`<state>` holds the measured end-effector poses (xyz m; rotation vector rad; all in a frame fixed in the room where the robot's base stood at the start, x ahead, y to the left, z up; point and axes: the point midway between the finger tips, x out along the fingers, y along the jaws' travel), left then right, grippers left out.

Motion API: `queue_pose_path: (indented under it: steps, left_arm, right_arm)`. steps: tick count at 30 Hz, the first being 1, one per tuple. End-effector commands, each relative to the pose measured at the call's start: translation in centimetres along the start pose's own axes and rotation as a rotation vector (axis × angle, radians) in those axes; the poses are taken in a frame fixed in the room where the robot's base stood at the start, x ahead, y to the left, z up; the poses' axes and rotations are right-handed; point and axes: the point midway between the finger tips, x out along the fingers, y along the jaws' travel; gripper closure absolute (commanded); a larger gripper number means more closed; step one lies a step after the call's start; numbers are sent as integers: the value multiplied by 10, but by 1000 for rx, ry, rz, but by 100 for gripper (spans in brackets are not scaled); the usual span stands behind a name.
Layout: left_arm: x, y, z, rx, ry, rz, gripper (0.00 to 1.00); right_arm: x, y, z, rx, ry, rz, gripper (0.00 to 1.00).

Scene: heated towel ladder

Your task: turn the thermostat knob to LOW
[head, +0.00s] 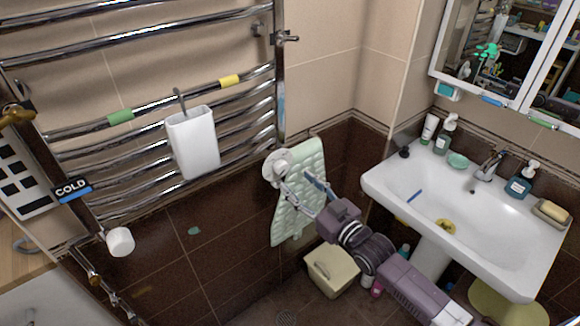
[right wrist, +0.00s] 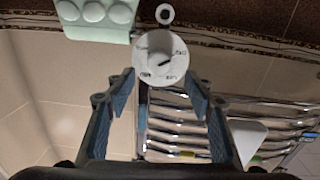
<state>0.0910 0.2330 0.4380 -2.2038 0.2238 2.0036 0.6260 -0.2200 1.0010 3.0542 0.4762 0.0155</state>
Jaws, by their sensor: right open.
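The thermostat knob (head: 278,165) is a white round dial at the lower right end of the towel ladder. In the right wrist view the knob (right wrist: 160,58) faces me, with a short dark pointer mark and small lettering near its rim that is too small to read surely. My right gripper (head: 300,192) is open, its fingers reaching toward the knob. In the right wrist view the blue-padded fingertips lie to either side of the knob's lower edge; I cannot tell whether they touch it. My left gripper is not in view.
A pale green bumpy mat (head: 298,190) hangs right beside the knob. The chrome towel ladder (head: 160,105) carries a white container (head: 193,142). A white valve cap (head: 120,241) and a COLD tag (head: 72,188) are at the left. The sink (head: 470,215) stands at the right.

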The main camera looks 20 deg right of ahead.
Motion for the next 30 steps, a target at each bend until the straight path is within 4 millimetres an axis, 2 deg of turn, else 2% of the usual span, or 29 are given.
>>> queue_pose_path:
  steps: [6, 12, 18, 23, 26, 30]
  left_arm:
    - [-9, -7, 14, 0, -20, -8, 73]
    - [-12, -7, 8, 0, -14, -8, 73]
    - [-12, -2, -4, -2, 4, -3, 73]
    - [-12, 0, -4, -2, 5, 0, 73]
    - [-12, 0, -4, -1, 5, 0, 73]
    - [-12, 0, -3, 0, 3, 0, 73]
  right_arm:
    - [35, 1, -3, -1, 2, 2, 52]
    - [57, 1, -1, -2, 0, 1, 52]
    - [64, 1, 0, -2, -1, 1, 52]
    - [64, 1, 0, -2, -1, 1, 52]
    - [64, 1, 0, -2, -1, 1, 59]
    - [64, 1, 0, -2, -1, 1, 75]
